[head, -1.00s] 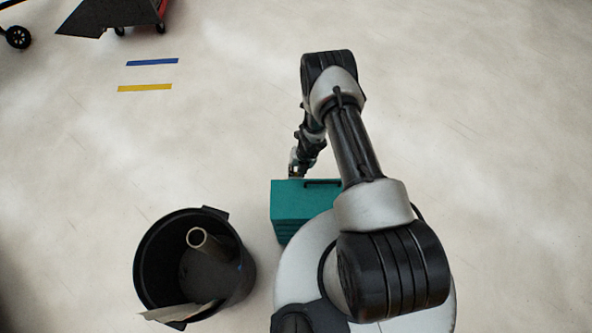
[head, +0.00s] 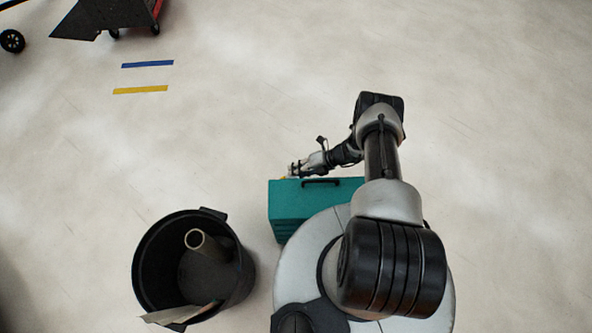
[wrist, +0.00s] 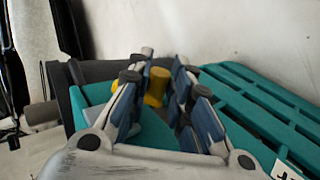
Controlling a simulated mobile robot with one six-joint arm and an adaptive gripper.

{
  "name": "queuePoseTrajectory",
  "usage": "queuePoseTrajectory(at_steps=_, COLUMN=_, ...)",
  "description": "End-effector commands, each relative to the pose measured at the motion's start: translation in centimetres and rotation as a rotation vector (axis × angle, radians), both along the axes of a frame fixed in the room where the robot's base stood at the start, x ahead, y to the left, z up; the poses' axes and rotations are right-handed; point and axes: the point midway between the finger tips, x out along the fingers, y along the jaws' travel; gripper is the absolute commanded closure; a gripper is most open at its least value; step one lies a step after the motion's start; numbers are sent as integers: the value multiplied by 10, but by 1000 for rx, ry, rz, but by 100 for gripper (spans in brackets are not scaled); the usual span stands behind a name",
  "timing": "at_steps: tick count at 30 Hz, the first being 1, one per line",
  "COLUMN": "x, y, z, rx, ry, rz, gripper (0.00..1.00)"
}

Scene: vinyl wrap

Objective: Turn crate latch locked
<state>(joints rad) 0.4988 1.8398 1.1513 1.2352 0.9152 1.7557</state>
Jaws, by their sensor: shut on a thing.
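The teal crate (head: 300,206) stands on the floor just in front of my base, with a dark handle (head: 321,182) on top. It also fills the right of the wrist view (wrist: 245,108). The crate latch (wrist: 157,87) is a yellow knob, seen between my two fingers in the wrist view. My gripper (wrist: 166,72) is shut on the latch. In the head view my gripper (head: 292,168) is at the crate's far left top edge, with the arm reaching in from the right. The fingers hide parts of the latch, and its exact turn angle cannot be told.
A black bin (head: 147,258) with a cardboard tube (head: 196,239) and a flat scrap in it stands left of the crate. Blue tape (head: 147,64) and yellow tape (head: 140,90) mark the floor. A dark cart (head: 95,20) is at the top left. The floor beyond the crate is clear.

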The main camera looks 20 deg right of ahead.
Motion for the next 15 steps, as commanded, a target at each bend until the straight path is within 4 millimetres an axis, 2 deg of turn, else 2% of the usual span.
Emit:
queuePoseTrajectory(at_steps=6, x=-1, y=-1, z=-2, rx=80, ry=-22, rz=0, gripper=100)
queuePoseTrajectory(at_steps=15, x=-1, y=-1, z=-2, rx=113, ry=-31, rz=0, gripper=100)
